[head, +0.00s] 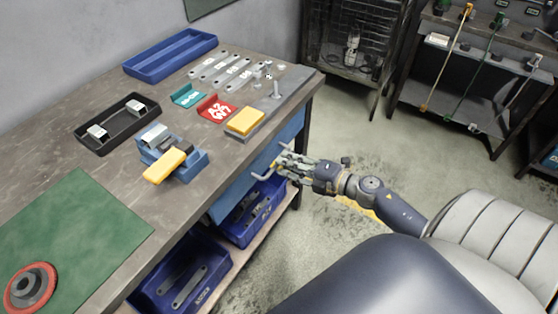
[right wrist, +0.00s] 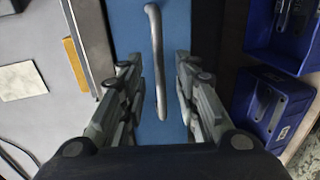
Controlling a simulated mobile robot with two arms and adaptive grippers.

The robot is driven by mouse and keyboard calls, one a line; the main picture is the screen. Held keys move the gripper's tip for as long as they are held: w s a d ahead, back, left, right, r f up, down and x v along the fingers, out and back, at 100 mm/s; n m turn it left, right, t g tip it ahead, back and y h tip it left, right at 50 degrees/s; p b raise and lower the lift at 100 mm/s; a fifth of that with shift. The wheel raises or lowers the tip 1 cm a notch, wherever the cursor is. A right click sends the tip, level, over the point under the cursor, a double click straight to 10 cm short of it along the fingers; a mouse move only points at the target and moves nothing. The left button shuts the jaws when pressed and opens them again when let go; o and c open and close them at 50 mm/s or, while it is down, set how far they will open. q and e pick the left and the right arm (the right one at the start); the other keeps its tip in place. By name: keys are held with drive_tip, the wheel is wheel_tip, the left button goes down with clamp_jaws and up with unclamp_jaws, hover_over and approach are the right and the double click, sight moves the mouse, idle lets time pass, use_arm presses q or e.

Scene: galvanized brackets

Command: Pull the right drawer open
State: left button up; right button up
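The blue drawer front (head: 292,130) is under the right end of the workbench. It also fills the middle of the right wrist view (right wrist: 128,35). Its grey metal bar handle (right wrist: 157,62) shows there between the two fingers. My right gripper (head: 282,163) is at the drawer front in the head view, with its fingers partly covering the handle. In the right wrist view my right gripper (right wrist: 161,70) is open, one finger on each side of the handle, with gaps visible on both sides. The drawer looks closed. My left gripper is not in view.
The workbench top (head: 95,160) holds a blue tray (head: 170,55), a black tray (head: 118,128), brackets and a yellow block (head: 246,121). Blue bins (head: 180,275) stand on the shelf below the drawers. The floor (head: 345,135) right of the bench is open.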

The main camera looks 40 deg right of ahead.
drive_tip(key=shift+x, duration=1.85)
clamp_jaws()
